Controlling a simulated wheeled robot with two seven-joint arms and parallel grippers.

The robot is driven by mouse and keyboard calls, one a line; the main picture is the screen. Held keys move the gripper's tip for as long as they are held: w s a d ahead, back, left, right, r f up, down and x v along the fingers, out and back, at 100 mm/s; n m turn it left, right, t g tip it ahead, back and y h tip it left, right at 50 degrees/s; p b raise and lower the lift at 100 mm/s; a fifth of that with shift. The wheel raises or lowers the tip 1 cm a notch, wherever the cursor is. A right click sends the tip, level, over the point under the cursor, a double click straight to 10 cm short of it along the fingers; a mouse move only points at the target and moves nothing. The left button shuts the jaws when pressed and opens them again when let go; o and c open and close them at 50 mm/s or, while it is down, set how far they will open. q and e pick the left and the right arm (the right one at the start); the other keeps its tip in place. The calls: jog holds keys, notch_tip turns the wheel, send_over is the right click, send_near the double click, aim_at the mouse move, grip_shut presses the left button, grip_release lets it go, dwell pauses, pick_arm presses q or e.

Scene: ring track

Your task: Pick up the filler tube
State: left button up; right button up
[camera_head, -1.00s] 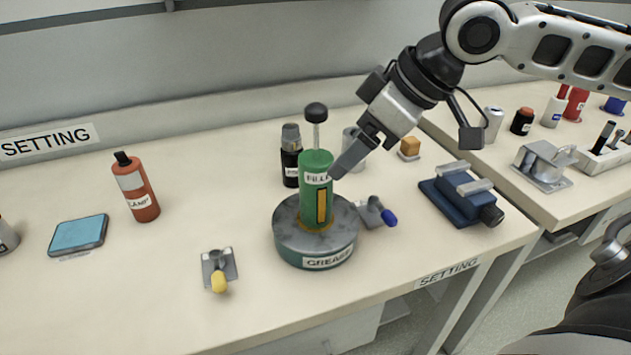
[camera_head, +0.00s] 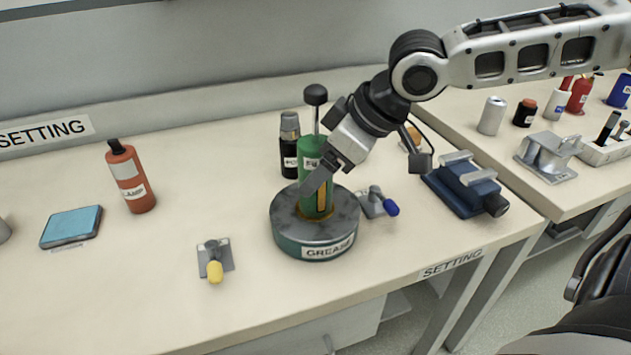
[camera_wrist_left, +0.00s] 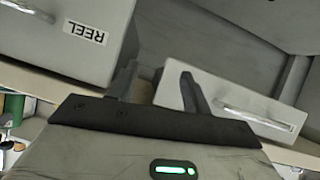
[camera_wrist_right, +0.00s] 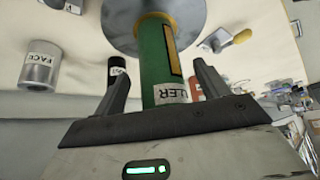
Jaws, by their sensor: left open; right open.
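The filler tube (camera_head: 313,148) is a green cylinder with a white label, a yellow-edged slot and a black-knobbed rod on top. It stands upright on the round grease pot (camera_head: 289,240), which has a grey lid. My right gripper (camera_head: 318,178) comes in from the right and overlaps the tube in the head view. In the right wrist view the tube (camera_wrist_right: 154,60) lies between the two open fingers (camera_wrist_right: 160,88); I cannot tell whether they touch it. My left gripper (camera_wrist_left: 158,85) is open and empty in the left wrist view, facing grey boxes, one labelled REEL.
A black bottle (camera_head: 289,155) stands close behind the tube. A blue-handled clamp (camera_head: 375,203) and a blue vise (camera_head: 463,188) are to the right. A yellow-handled clamp (camera_head: 214,259) and an orange bottle (camera_head: 133,180) are to the left, with clear table between.

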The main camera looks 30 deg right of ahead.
jog(key=shift+x, duration=0.85)
jog(key=shift+r, duration=0.1)
jog(key=c, duration=1.3)
